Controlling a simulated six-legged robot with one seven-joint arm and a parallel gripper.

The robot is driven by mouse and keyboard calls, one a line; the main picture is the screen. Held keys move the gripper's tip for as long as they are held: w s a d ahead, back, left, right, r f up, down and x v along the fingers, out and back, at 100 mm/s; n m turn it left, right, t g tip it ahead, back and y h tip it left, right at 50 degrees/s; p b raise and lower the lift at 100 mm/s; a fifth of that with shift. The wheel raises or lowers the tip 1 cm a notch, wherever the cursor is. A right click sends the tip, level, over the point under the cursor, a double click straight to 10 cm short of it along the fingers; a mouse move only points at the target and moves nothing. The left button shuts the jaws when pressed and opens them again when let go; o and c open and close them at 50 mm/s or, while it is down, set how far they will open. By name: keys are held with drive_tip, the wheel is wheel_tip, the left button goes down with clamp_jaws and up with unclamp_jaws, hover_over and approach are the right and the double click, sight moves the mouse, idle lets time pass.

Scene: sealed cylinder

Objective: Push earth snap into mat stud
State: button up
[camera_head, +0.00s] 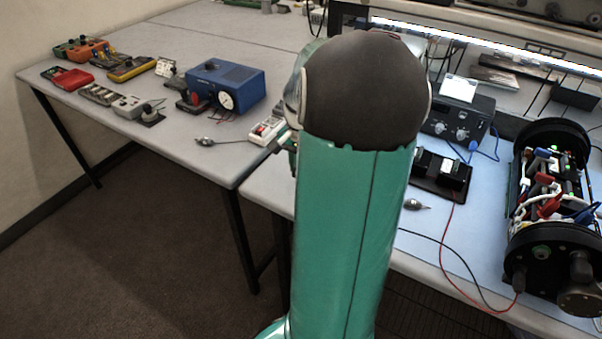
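A light-blue mat (468,226) covers the right-hand bench. I cannot make out its stud. I cannot pick out the earth snap for certain. A black lead and a red lead (453,262) run across the mat to the front of the sealed cylinder (552,238), which lies on the mat at the far right. My green arm with its dark rounded joint fills the middle and hides part of the mat. My gripper is mostly hidden behind it; only small wrist parts show at its left edge. Its fingers cannot be made out.
A black box with knobs (459,122) and a black two-part block (440,172) stand on the right bench. A small grey pointed object (416,204) lies near them.

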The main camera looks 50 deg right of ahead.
drive_tip(key=s+a+r, duration=0.7)
drive_tip(key=s+r, duration=0.2)
drive_tip(key=s, duration=0.3)
drive_tip(key=shift+a+r, duration=0.15)
drive_tip(key=shift+r, duration=0.1)
drive_tip(key=shift+w, duration=0.1)
